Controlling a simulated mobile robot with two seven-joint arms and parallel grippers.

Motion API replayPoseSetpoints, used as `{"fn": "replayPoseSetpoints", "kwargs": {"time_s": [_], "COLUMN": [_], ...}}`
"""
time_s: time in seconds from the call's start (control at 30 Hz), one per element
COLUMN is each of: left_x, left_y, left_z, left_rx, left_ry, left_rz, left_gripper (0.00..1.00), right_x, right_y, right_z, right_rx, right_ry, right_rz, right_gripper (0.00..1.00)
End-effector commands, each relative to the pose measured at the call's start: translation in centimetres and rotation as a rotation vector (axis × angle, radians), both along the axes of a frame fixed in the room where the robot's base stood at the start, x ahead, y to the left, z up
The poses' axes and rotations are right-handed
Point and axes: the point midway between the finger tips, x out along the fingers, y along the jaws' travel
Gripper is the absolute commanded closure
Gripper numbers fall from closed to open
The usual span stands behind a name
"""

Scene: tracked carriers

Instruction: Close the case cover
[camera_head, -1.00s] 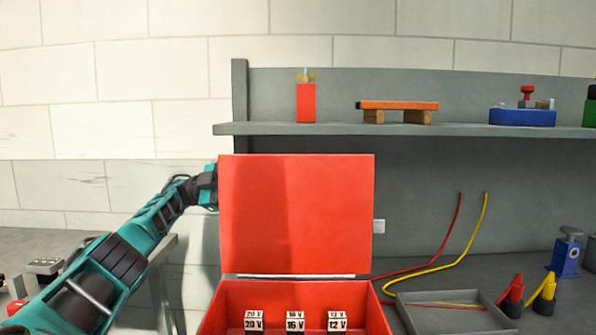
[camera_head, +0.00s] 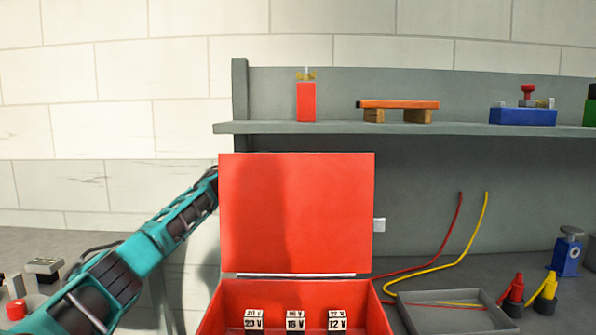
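The red case (camera_head: 355,292) stands in front of me with its cover (camera_head: 310,215) raised upright. Inside the case are several white blocks (camera_head: 295,320) with voltage labels such as 20 V, 16 V and 12 V. My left arm comes in from the left and its far end passes behind the left edge of the cover. The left gripper is hidden behind the cover. My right gripper is not in the picture.
A grey shelf (camera_head: 450,129) above holds a red block, an orange-topped piece and a blue device. A grey tray (camera_head: 440,316) and red and yellow clips (camera_head: 530,293) lie right of the case. Red and yellow cables (camera_head: 440,266) run behind the tray.

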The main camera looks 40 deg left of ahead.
Motion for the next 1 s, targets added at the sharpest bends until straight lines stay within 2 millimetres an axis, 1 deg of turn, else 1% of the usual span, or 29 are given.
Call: {"fn": "replayPoseSetpoints", "kwargs": {"time_s": [0.13,0.17,0.37,0.87,1.0], "left_x": [0.00,0.00,-0.01,-0.03,-0.04], "left_y": [-0.01,-0.01,0.01,0.00,-0.31], "left_z": [0.01,0.01,0.00,0.02,0.17], "left_rx": [0.000,0.000,0.000,0.001,0.011], "left_ry": [0.000,0.000,0.000,-0.001,-0.013], "left_rz": [-0.001,-0.001,-0.001,-0.001,-0.003], "left_gripper": [0.79,0.81,1.00,1.00,1.00], "right_x": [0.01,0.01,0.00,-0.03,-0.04], "right_y": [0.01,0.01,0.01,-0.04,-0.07], "right_z": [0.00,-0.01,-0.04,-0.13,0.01], "right_rx": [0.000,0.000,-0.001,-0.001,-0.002], "right_ry": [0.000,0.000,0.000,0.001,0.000], "right_rz": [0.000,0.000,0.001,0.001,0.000], "right_gripper": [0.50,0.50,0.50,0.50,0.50]}}
